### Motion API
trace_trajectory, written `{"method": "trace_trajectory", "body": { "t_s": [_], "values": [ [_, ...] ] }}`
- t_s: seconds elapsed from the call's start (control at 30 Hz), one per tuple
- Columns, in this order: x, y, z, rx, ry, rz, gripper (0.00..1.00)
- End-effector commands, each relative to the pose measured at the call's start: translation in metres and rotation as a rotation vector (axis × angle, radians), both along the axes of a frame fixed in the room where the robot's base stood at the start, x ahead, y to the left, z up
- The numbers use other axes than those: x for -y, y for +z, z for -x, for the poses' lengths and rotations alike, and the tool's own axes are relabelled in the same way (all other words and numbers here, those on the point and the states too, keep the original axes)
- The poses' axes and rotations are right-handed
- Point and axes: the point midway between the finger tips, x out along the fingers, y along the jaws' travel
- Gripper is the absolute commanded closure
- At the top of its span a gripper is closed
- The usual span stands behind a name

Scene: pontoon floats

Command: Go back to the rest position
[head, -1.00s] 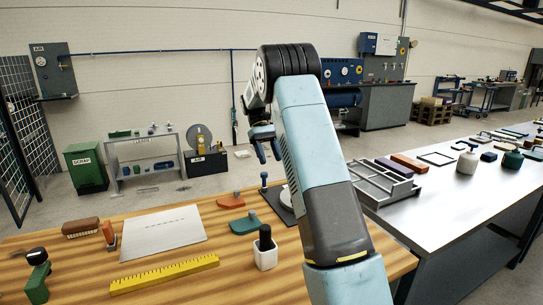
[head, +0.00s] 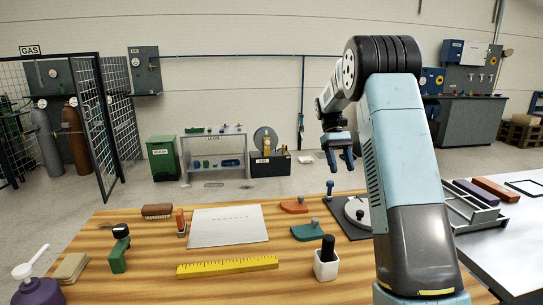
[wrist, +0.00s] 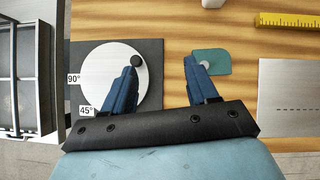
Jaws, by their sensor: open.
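My gripper (head: 341,158) is raised above the far right part of the wooden bench (head: 290,284) in the head view, with its fingers pointing down. In the wrist view the gripper (wrist: 160,80) is open, its two blue fingers spread with nothing between them. Below it lie a white disc (wrist: 105,62) with a dark knob and angle labels, on a dark plate, and a teal piece (wrist: 212,62) with a light knob. The fingers cover parts of both in the wrist view. In the head view my arm hides part of the disc.
A grey divided tray (head: 474,210) stands at right. The air above the bench's left is clear.

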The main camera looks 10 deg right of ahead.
Motion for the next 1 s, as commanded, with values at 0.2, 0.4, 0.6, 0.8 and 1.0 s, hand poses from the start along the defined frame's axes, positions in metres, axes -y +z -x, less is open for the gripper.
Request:
{"method": "trace_trajectory", "body": {
  "t_s": [0.2,0.4,0.6,0.8,1.0],
  "values": [
    [-0.010,0.030,0.025,0.093,-0.007,0.002,0.42],
    [-0.021,0.058,0.058,0.207,-0.019,0.006,0.42],
    [-0.032,0.082,0.093,0.322,-0.034,0.007,0.42],
    [-0.044,0.100,0.130,0.434,-0.052,0.006,0.42],
    [-0.055,0.113,0.168,0.547,-0.070,0.003,0.42]
  ]
}}
